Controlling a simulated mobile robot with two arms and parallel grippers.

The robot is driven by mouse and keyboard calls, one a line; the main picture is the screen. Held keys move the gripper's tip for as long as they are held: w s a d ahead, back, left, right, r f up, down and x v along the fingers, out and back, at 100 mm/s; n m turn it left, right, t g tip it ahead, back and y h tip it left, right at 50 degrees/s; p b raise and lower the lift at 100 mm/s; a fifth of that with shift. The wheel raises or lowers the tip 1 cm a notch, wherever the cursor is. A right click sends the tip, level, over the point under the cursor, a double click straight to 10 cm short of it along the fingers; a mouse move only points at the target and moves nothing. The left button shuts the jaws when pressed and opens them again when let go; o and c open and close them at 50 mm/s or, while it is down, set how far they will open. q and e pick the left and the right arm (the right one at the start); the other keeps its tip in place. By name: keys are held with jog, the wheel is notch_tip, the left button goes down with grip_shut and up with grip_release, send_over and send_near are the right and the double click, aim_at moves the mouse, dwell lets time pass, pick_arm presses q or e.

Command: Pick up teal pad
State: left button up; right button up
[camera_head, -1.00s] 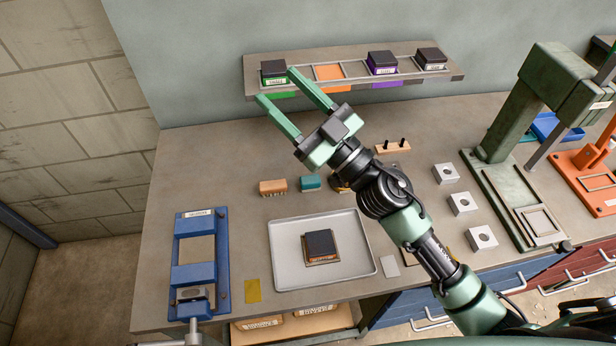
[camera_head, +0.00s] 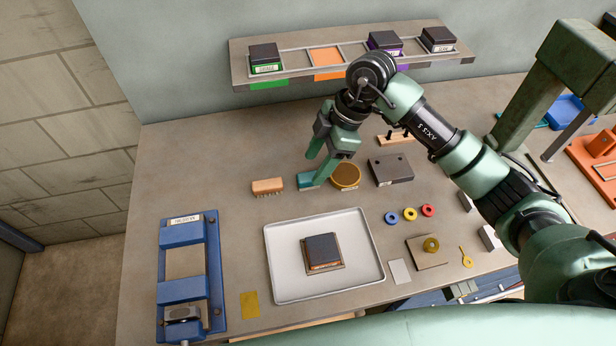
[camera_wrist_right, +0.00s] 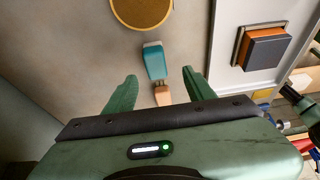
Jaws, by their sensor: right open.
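The teal pad (camera_head: 308,180) is a small block lying on the bench between the wooden brush and the round brown-topped tin. In the right wrist view the teal pad (camera_wrist_right: 154,62) lies just ahead of the fingertips, between their lines. My right gripper (camera_head: 318,172) points down over the pad and partly covers it in the head view. In the right wrist view my right gripper (camera_wrist_right: 160,80) has its fingers spread with nothing held between them. I cannot tell whether a finger touches the pad. My left gripper is not in view.
The brush (camera_head: 267,186) is close on the left of the pad, and the tin (camera_head: 345,177) close on the right. A grey tray (camera_head: 283,281) with a dark block is in front. A blue fixture (camera_head: 168,297) stands left. A shelf (camera_head: 300,70) runs behind.

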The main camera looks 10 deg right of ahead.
aim_at(309, 176)
jog(key=p+x, duration=0.1)
jog(key=x, duration=0.1)
jog(key=p+x, duration=0.1)
jog(key=x, duration=0.2)
jog(key=shift+w+d+f, duration=0.1)
jog(key=shift+w+f, duration=0.15)
jog(key=shift+f, duration=0.3)
grip_shut()
